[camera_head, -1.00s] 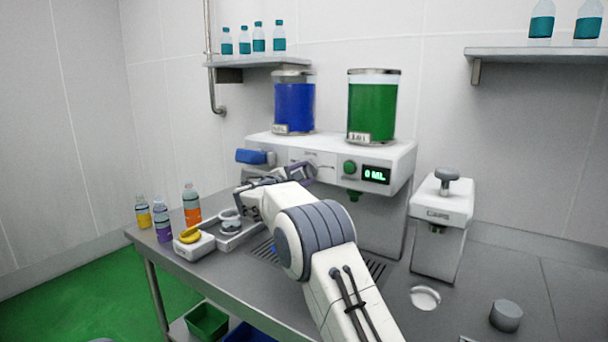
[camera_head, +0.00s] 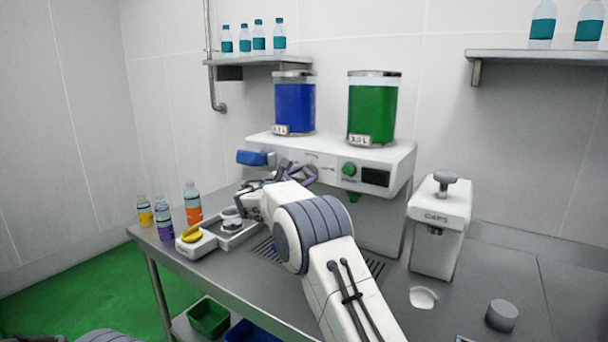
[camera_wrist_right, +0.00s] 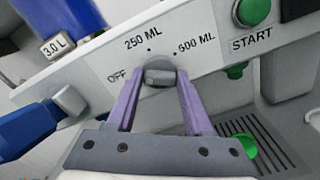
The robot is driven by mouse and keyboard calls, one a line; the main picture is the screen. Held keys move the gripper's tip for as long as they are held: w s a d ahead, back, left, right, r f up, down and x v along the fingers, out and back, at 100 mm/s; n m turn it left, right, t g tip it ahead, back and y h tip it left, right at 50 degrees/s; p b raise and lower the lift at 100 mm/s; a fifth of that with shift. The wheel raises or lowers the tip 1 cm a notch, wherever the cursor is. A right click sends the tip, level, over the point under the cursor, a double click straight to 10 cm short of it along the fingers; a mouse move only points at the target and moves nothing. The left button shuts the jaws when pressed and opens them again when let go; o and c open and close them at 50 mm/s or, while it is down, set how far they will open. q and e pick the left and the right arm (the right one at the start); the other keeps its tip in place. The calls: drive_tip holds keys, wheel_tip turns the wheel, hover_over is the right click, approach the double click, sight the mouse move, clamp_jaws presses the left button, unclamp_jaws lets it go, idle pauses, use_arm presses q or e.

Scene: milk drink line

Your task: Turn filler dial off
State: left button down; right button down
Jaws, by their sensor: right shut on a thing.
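The filler (camera_head: 395,158) is a white machine on the steel table, with a blue and a green tank on top. The dial's grip bar lies roughly level, in line with the OFF mark at left. In the head view the gripper hides the dial. The filler's display (camera_head: 376,177) is dark. My left gripper is out of view.
A green START button (camera_head: 349,169) is right of the dial. A blue lever (camera_head: 252,157) sticks out at the filler's left. A caps dispenser (camera_head: 440,215) stands at right. Small bottles (camera_head: 193,203) and a tray (camera_head: 245,232) are at the table's left.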

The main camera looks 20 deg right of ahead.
drive_tip(key=shift+d+r, duration=0.1)
drive_tip(key=shift+d, duration=0.05)
drive_tip(key=shift+c, duration=1.5)
unclamp_jaws()
drive_tip(key=shift+s+a+f, duration=0.15)
drive_tip(key=shift+a+f, duration=0.05)
drive_tip(key=shift+a, duration=0.15)
drive_tip(key=b+v, duration=0.3)
drive_tip(key=v, duration=0.7)
drive_tip(key=shift+s, duration=0.1)
